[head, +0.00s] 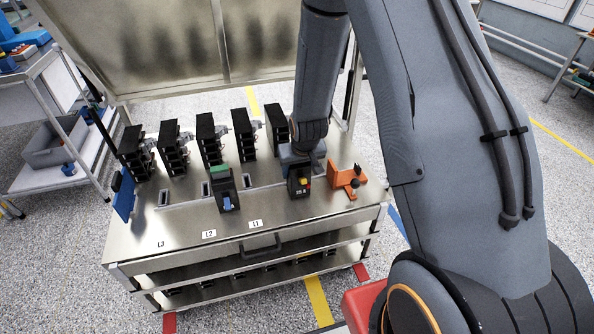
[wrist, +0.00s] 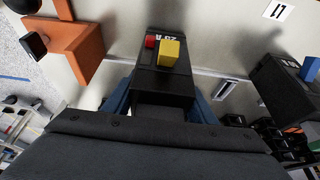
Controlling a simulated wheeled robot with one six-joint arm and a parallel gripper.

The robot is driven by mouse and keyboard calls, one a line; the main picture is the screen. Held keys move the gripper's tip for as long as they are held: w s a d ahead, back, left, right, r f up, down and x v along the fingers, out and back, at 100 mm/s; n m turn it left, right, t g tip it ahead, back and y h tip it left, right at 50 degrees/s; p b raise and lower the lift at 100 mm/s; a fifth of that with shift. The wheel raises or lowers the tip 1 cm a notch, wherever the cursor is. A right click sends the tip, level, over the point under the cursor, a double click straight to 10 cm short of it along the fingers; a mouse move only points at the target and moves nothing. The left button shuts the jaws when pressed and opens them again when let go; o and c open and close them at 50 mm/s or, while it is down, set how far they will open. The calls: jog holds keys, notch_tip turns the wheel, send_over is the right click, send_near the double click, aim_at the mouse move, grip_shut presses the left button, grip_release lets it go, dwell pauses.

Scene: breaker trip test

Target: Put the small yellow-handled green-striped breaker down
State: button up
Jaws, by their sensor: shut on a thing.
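My gripper (head: 299,160) is shut on a small black breaker (head: 300,187) with a yellow handle, over the right part of the bench top. In the wrist view my gripper's blue fingers (wrist: 162,98) flank the breaker (wrist: 150,80), whose yellow handle (wrist: 169,53) and a red button (wrist: 151,42) show. The breaker looks upright. No green stripe shows on it, and its underside is hidden. I cannot tell whether it touches the bench top. The metal bench top (head: 270,216) has slots and labels L1, L2 and L3.
A black breaker with a green top and blue handle (head: 223,188) stands to the left; it also shows in the wrist view (wrist: 283,92). An orange fixture (head: 348,179) stands close on the right. Several black units (head: 209,138) line the back. The front strip is clear.

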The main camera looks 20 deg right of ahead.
jog(key=shift+f, duration=0.15)
jog(key=shift+f, duration=0.1)
jog(key=o, duration=1.5)
